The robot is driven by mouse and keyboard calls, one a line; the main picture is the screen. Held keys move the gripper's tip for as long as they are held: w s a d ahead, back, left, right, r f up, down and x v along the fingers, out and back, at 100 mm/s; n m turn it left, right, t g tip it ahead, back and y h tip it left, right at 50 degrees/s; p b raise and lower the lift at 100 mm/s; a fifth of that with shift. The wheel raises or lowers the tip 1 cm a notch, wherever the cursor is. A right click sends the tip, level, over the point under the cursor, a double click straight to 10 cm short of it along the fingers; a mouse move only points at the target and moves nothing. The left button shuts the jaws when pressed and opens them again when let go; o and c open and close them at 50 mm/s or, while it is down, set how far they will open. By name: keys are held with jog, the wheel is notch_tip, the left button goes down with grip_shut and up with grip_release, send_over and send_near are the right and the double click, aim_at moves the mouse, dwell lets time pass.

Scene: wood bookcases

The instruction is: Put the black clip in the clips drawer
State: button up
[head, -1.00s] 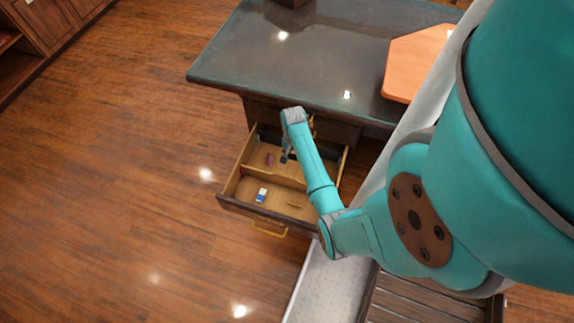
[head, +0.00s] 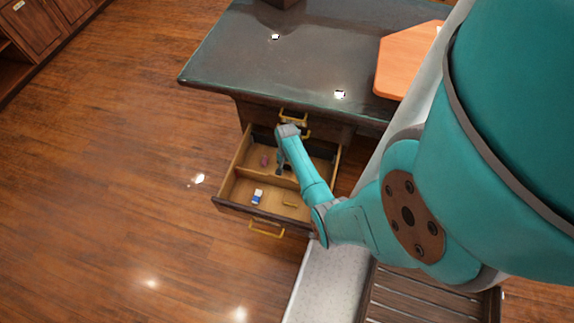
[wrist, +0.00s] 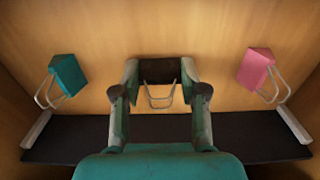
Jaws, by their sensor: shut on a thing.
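The black clip (wrist: 160,70) is between the fingertips of my gripper (wrist: 160,84) in the wrist view, its wire handles pointing toward the palm. My gripper is shut on it. In the head view my gripper (head: 280,169) reaches down into the back compartment of the open drawer (head: 232,206). A pink clip (wrist: 254,68) lies to the right of my fingers and a teal clip (wrist: 68,74) to the left in the wrist view. The pink clip also shows in the head view (head: 265,160). I cannot tell whether the black clip touches the drawer floor.
A divider splits the drawer; the front compartment holds a blue-and-white block (head: 257,196) and a small yellowish item (head: 290,204). The dark countertop (head: 300,60) overhangs behind the drawer. An orange board (head: 404,65) lies on it. Wood floor is open at left.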

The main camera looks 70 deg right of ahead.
jog(key=o, duration=0.8)
jog(key=shift+f, duration=0.1)
notch_tip(320, 180, up, 12)
jog(key=shift+r, duration=0.15)
dwell(0.6)
